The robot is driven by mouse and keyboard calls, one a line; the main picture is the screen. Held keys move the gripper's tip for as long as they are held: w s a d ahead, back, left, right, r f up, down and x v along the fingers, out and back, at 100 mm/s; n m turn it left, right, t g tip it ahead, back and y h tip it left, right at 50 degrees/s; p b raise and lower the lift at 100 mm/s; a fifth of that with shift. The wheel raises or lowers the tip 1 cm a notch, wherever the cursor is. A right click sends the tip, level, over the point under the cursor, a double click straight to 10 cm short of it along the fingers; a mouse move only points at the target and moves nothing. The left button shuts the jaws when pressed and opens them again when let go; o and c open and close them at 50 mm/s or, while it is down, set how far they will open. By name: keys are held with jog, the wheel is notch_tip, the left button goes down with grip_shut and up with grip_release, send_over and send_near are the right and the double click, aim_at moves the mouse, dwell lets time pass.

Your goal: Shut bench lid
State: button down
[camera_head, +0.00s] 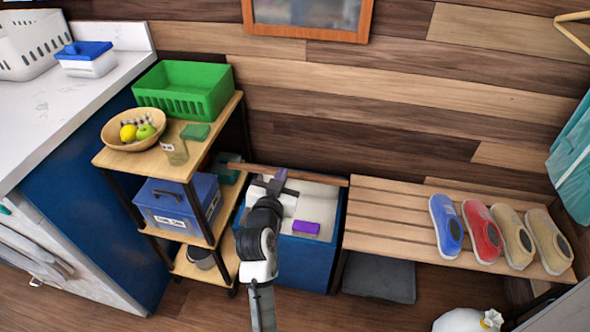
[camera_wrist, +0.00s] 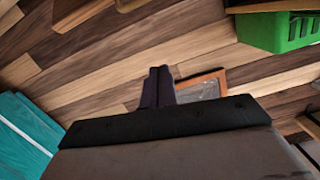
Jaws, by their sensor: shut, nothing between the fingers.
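The storage bench is a blue box (camera_head: 302,258) standing between the shelf unit and the slatted bench. Its top is open, showing a pale interior with a purple block (camera_head: 306,228) in it. A thin wooden strip (camera_head: 325,179) runs along the back of the box by the wall; it looks like the raised lid seen nearly edge-on. My gripper (camera_head: 278,181) is above the open box near this strip, with its fingers shut and empty. Whether it touches the strip I cannot tell. The wrist view shows the shut fingers (camera_wrist: 158,86) against the wall; no lid is clear there.
A shelf unit (camera_head: 140,162) stands close at left, with a green basket (camera_head: 184,90), a fruit bowl (camera_head: 134,128) and a blue bin (camera_head: 172,208). A slatted bench (camera_head: 385,215) with several shoes stands at right. A picture frame (camera_head: 311,17) hangs above.

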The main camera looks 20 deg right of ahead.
jog(key=s+d+f+g, duration=0.1)
jog(key=d+f, duration=0.1)
jog(key=d, duration=0.1)
jog(key=p, duration=0.2)
send_over(301, 176)
jog(key=shift+f+m+h, duration=0.3)
jog(key=shift+f+m, duration=0.1)
jog(key=shift+f, duration=0.2)
jog(key=f, duration=0.1)
jog(key=a+f, duration=0.1)
jog(key=s+f, duration=0.1)
jog(key=shift+a+f+p, duration=0.25)
jog(key=shift+f+p, duration=0.1)
jog(key=shift+f, duration=0.05)
jog(key=s+a+f+b, duration=0.2)
jog(key=s+f+b, duration=0.1)
jog(key=f+b, duration=0.3)
jog(key=s+a+f+b, duration=0.2)
jog(key=s+f+b, duration=0.2)
jog(key=f+b, duration=0.3)
jog(key=shift+a, duration=0.4)
